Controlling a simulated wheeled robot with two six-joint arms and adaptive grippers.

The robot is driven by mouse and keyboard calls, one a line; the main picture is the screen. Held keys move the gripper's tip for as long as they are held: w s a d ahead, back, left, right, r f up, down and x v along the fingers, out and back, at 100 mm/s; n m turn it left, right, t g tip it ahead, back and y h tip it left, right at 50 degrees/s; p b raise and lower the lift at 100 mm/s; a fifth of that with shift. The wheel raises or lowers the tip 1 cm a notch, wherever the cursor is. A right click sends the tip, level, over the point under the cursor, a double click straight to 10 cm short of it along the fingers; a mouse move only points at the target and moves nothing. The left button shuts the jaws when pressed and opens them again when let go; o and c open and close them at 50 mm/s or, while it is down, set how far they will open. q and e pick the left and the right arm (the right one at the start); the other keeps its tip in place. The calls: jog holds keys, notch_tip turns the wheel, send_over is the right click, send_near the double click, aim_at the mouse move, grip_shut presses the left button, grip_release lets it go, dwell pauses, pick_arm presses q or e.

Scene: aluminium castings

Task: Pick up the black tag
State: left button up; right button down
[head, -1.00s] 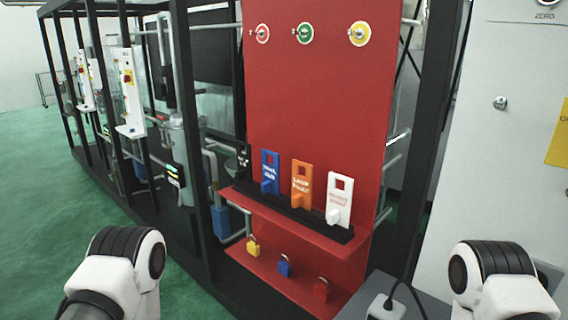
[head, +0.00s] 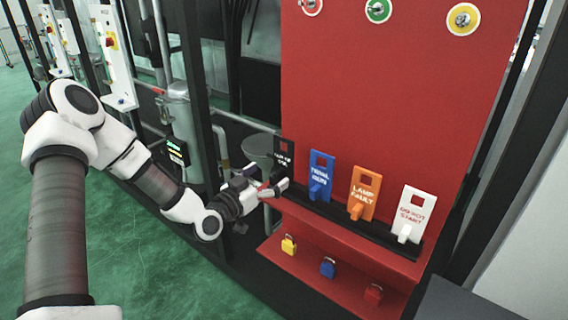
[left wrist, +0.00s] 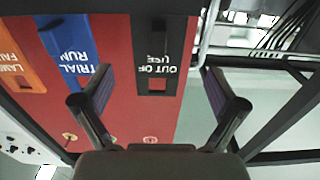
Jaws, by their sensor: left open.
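The black tag (head: 284,150) stands upright at the left end of the black rack on the red panel's shelf. Its lower part is hidden behind my left gripper in the head view. In the left wrist view the black tag (left wrist: 160,55), lettered "OUT OF USE", appears upside down between the two fingers. My left gripper (head: 272,188) is open, just in front of the tag and low on it. In the left wrist view my left gripper (left wrist: 160,95) has its fingers apart, with nothing held. My right gripper is not in view.
A blue tag (head: 321,172), an orange tag (head: 363,192) and a white tag (head: 414,212) stand to the right along the rack (head: 381,232). Yellow, blue and red padlocks hang below the shelf (head: 330,232). A dark frame post (head: 198,90) stands left of the panel.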

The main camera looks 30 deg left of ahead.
aim_at(283, 167)
pick_arm(q)
jog(key=w, duration=0.1)
jog(key=w+p, duration=0.1)
jog(key=w, duration=0.3)
jog(key=shift+w+d+f, duration=0.2)
jog(key=shift+d, duration=0.1)
jog(key=shift+w+d+f, duration=0.1)
jog(key=shift+w+f, duration=0.05)
jog(key=shift+w, duration=0.2)
jog(key=shift+s, duration=0.15)
jog(key=c, duration=1.1)
jog(key=shift+c, duration=0.8)
